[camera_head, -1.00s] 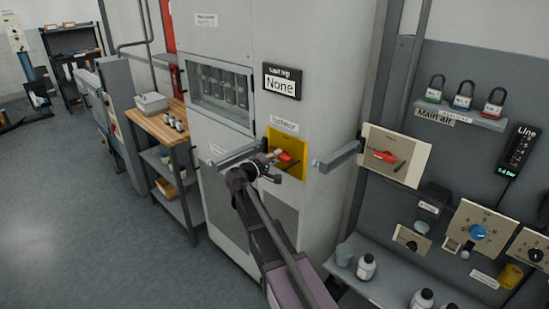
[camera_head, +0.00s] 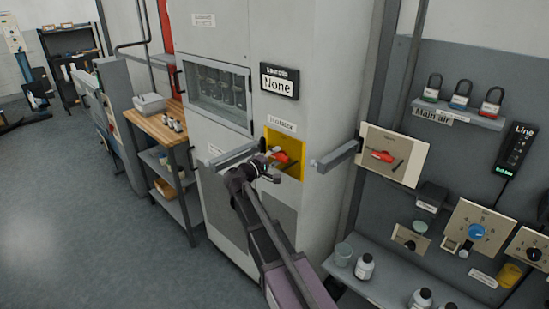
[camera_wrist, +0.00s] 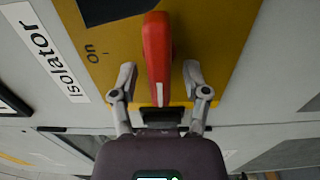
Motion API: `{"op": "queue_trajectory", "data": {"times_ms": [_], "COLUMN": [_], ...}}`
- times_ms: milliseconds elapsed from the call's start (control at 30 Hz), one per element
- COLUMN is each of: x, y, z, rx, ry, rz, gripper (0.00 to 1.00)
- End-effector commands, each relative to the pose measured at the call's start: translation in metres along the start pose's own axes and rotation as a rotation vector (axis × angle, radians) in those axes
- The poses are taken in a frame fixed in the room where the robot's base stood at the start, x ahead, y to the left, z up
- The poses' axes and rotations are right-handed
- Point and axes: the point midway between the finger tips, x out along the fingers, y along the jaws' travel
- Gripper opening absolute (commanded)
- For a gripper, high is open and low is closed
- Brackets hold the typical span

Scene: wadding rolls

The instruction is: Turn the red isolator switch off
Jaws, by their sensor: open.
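The red isolator switch (camera_head: 281,157) is a red handle on a yellow plate (camera_head: 297,164) on the grey cabinet front. In the wrist view the red handle (camera_wrist: 157,50) stands out from the yellow plate (camera_wrist: 215,25), with "On" printed beside it and an "Isolator" label (camera_wrist: 42,52) at the left. My gripper (camera_head: 266,168) is at the plate. In the wrist view my gripper (camera_wrist: 160,80) is open, with one finger on each side of the handle's near end. Gaps show between the fingers and the handle.
Grey bars (camera_head: 336,157) jut out on both sides of the plate. Another red-handled switch (camera_head: 383,156) sits on a beige plate to the right. A "None" display (camera_head: 279,84) hangs above. A wooden-topped bench (camera_head: 160,124) stands left; open floor (camera_head: 80,210) lies beyond.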

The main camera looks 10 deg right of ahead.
Motion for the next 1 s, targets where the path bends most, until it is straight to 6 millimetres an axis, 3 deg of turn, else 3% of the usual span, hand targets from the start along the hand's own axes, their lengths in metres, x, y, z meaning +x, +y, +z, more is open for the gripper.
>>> {"op": "queue_trajectory", "data": {"times_ms": [367, 800, 1000], "x": [-0.024, -0.090, -0.111], "y": [0.000, 0.000, 0.000], "z": [0.001, 0.001, 0.002], "rx": [0.000, 0.000, 0.000], "ry": [0.002, 0.002, 0.000], "rz": [0.000, 0.000, 0.000], "gripper": [0.60, 0.60, 0.60]}}
